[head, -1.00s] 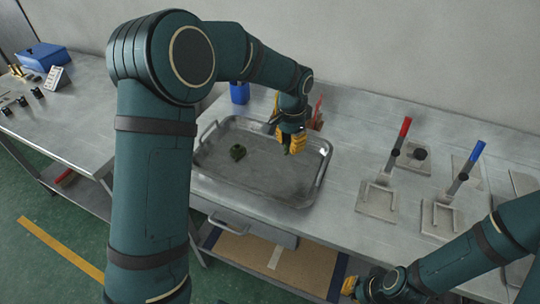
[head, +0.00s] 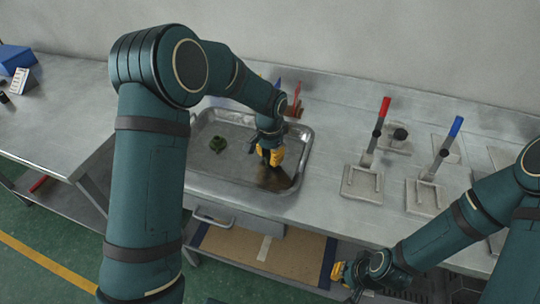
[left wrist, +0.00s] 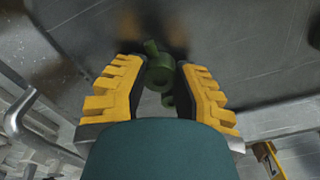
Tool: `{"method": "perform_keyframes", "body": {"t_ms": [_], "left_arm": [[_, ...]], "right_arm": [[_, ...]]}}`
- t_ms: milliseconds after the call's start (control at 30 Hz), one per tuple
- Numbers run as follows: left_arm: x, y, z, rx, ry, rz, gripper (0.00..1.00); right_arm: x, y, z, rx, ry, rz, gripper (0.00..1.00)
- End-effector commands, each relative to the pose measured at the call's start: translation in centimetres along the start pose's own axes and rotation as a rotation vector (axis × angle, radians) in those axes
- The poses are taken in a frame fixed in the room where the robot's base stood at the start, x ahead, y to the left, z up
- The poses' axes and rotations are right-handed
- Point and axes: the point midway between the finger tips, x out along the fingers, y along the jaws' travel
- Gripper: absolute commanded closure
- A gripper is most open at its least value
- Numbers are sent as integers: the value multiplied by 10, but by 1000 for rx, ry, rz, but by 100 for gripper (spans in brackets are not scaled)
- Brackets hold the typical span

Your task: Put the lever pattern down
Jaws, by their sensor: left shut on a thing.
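My left gripper (head: 270,158) is over the right part of the metal tray (head: 215,184), low above its floor with a dark shadow beneath. In the left wrist view, its yellow fingers (left wrist: 158,78) are shut on a green lever pattern (left wrist: 158,73). I cannot tell whether the pattern touches the tray. In the head view the fingers hide most of it.
Right of the tray, a red-handled fixture (head: 373,145) and a blue-handled fixture (head: 440,155) stand on the bench. Red and blue items stand behind the tray. A second table (head: 60,120) is at the left. The tray's middle is clear.

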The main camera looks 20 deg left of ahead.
Motion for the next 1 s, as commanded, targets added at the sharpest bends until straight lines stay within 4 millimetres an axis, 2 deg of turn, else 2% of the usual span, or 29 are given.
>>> {"method": "perform_keyframes", "body": {"t_ms": [167,200,233,267,533,667,767,1000], "left_arm": [[3,0,0,0,0,0,97],[3,0,0,0,0,0,60],[3,0,0,0,0,0,49],[3,0,0,0,0,0,45],[2,0,0,0,0,0,45],[-4,0,0,0,2,-1,45],[-18,0,-1,0,3,-1,45],[-68,0,-1,0,5,-2,45]], "right_arm": [[2,1,0,0,1,0,100],[2,1,0,0,1,0,100],[2,0,0,0,1,0,100],[1,0,0,0,1,0,100],[1,0,0,0,1,0,100],[-2,0,0,0,0,0,100],[-4,-2,0,0,-2,0,100],[-14,-5,1,1,-6,0,100]]}}
